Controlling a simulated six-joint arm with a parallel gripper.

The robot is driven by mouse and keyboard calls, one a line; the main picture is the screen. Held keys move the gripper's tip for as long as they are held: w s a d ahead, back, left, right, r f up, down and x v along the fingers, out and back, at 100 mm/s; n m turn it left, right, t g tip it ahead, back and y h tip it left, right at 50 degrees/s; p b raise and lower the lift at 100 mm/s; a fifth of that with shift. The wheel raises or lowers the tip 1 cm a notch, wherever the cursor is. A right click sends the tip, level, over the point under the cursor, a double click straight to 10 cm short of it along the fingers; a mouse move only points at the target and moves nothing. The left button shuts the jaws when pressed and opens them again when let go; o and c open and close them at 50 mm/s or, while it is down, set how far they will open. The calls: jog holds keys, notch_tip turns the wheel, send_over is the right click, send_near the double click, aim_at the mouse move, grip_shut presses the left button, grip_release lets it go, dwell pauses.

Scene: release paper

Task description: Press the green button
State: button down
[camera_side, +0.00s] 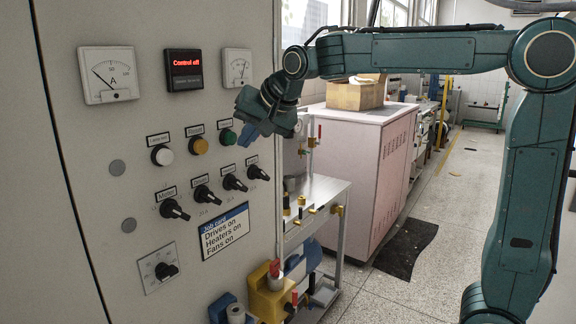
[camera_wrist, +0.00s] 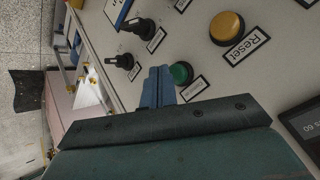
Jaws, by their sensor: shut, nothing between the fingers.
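The round green button (camera_side: 228,137) is on the grey panel, right of the yellow button, in the side view. In the wrist view the green button (camera_wrist: 181,73) shows just right of my fingertips, partly hidden by them, with a small label beside it. My gripper (camera_side: 247,134) is shut and empty, its blue fingers pointing at the panel close to the green button. In the wrist view the fingers of my gripper (camera_wrist: 158,74) are together. I cannot tell whether the tips touch the panel or the button.
A yellow button (camera_side: 200,146) labelled Reset in the wrist view and a white button (camera_side: 162,156) sit left of the green one. Several black knobs (camera_side: 204,194) are below. A red-lit display (camera_side: 184,70) and meters are above. A metal cart (camera_side: 318,192) stands right of the panel.

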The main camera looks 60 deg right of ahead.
jog(key=shift+w, duration=0.9)
dwell(1.1)
jog(key=shift+s, duration=0.1)
dwell(0.3)
jog(key=shift+s, duration=0.8)
jog(key=shift+s, duration=0.1)
jog(key=s, duration=0.4)
jog(key=shift+s, duration=0.4)
dwell(0.7)
